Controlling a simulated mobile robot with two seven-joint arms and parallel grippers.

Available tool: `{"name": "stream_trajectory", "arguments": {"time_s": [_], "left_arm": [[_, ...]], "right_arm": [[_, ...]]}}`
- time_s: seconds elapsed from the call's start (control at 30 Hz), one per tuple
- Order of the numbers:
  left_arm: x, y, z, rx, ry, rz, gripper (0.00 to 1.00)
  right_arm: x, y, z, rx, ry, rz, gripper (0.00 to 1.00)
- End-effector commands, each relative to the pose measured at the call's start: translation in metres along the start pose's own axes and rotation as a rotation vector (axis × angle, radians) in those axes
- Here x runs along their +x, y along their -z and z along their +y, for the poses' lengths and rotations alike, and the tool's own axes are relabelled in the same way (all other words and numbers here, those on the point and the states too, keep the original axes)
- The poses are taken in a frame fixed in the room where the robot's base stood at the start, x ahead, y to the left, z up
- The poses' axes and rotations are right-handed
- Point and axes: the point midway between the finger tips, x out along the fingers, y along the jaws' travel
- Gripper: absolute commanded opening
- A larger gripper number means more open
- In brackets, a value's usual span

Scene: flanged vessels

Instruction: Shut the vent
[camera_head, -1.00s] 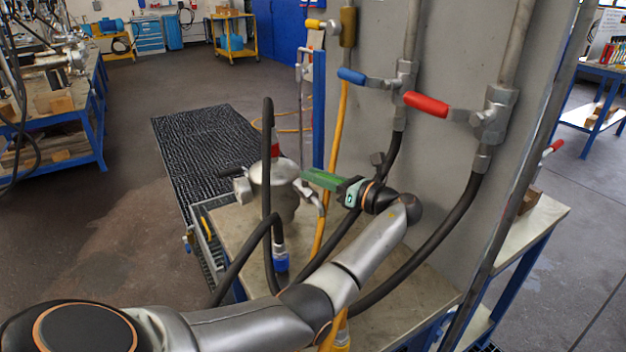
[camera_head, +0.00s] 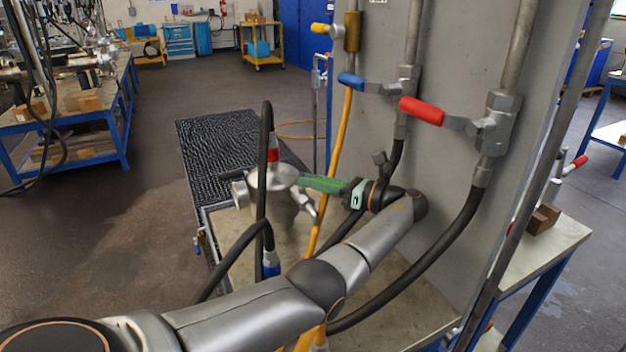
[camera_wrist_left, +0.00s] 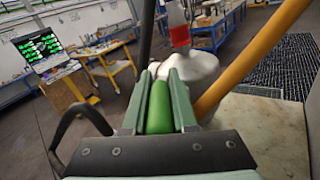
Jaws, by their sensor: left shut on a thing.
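The silver flanged vessel (camera_head: 275,180) stands on the bench beside the grey panel, with a red-banded black hose rising at its top. My left gripper (camera_head: 310,183) reaches it from the right, its green fingers level with the vessel's upper part. In the left wrist view its fingers are shut on a green handle (camera_wrist_left: 160,108), with the pale vessel (camera_wrist_left: 195,70) just beyond. The fingers hide the handle's sides, and its joint to the vessel is not clear. My right gripper is not in view.
The panel (camera_head: 460,200) stands close on the right and carries red (camera_head: 422,111), blue (camera_head: 351,81) and yellow (camera_head: 321,28) valve handles. A yellow hose (camera_head: 334,170) and black hoses hang around my left arm. Open floor lies to the left.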

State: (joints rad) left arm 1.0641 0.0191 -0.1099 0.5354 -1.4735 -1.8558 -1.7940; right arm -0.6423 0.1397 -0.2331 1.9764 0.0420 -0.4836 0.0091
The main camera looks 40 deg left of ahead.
Motion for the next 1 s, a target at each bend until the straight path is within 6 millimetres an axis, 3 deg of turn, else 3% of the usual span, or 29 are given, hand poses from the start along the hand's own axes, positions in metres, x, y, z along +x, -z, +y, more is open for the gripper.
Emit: {"name": "stream_trajectory", "arguments": {"time_s": [0.37,0.4,0.63,1.0], "left_arm": [[0.001,0.0,0.0,0.001,-0.002,0.0,0.0],[0.001,0.0,0.0,0.001,-0.002,0.0,0.3],[0.0,0.0,0.0,0.0,-0.001,0.0,0.56],[0.0,-0.01,0.002,-0.003,0.0,0.0,0.56]], "right_arm": [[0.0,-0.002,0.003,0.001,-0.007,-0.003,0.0],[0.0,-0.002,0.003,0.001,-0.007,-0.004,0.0],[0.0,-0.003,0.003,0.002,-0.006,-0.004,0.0],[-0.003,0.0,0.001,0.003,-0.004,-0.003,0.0]]}}
